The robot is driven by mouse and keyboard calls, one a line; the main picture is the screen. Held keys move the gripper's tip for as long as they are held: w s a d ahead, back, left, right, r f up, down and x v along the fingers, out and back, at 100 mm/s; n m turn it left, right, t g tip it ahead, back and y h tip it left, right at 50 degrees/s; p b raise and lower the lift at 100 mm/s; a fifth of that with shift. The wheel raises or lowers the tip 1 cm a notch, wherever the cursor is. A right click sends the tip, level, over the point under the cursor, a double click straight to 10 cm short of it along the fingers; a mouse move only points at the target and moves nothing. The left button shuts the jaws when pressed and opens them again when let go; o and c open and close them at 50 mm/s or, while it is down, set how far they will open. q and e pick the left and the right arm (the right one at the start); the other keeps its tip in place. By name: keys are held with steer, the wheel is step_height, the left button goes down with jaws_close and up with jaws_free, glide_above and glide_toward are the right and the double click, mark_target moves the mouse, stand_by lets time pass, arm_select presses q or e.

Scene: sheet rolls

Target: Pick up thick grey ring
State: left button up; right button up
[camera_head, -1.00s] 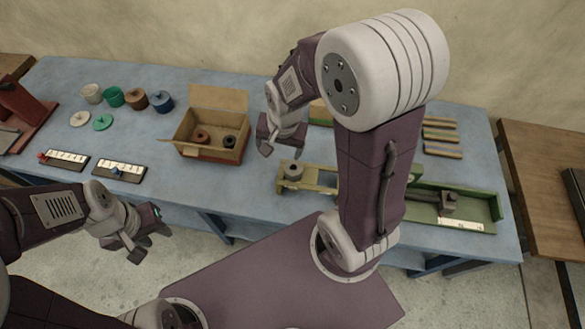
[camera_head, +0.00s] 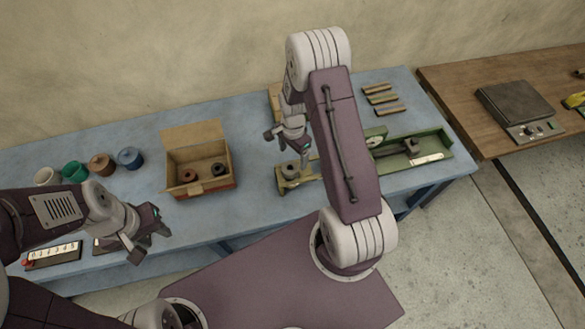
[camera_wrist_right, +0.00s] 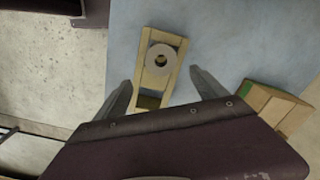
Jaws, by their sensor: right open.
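A thick grey ring (camera_wrist_right: 161,58) lies on the narrow yellowish wooden frame (camera_wrist_right: 146,42) in the right wrist view, its dark hole facing up. In the head view the ring (camera_head: 290,170) shows at the left end of the wooden frame, just below my right gripper. My right gripper (camera_wrist_right: 160,76) is open and empty. In the wrist view its fingertips lie to either side of the frame, slightly nearer than the ring, and touch nothing visible. My left gripper (camera_head: 152,243) appears open and empty, off the table's front edge at the left.
An open cardboard box (camera_head: 235,160) holds a brown ring (camera_head: 188,176) and a dark ring (camera_head: 218,169). A green tray (camera_head: 440,147) and several wooden strips (camera_head: 380,98) lie to the right. A scale (camera_head: 517,104) stands on a separate wooden table. Blue table is free between box and frame.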

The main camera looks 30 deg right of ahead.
mark_target(290, 167)
steer(key=f, duration=0.1)
steer(key=a+f+p, duration=0.1)
steer(key=f, duration=0.1)
steer(key=shift+w+a, duration=0.1)
steer(key=shift+a, duration=0.1)
steer(key=shift+a+f, duration=0.1)
steer(key=shift+f, duration=0.2)
steer(key=f, duration=0.1)
steer(key=f+p, duration=0.2)
steer(key=f, duration=0.1)
steer(key=shift+d, duration=0.25)
steer(key=shift+f, duration=0.35)
steer(key=shift+a+f, duration=0.1)
steer(key=shift+a, duration=0.1)
arm_select(q)
steer(key=r, duration=0.1)
steer(key=a+r, duration=0.1)
steer(key=r, duration=0.1)
steer(key=shift+w+r, duration=0.1)
steer(key=shift+r, duration=0.05)
arm_select(e)
steer(key=shift+d, duration=0.1)
steer(key=c, duration=1.7)
steer(key=shift+o, duration=0.2)
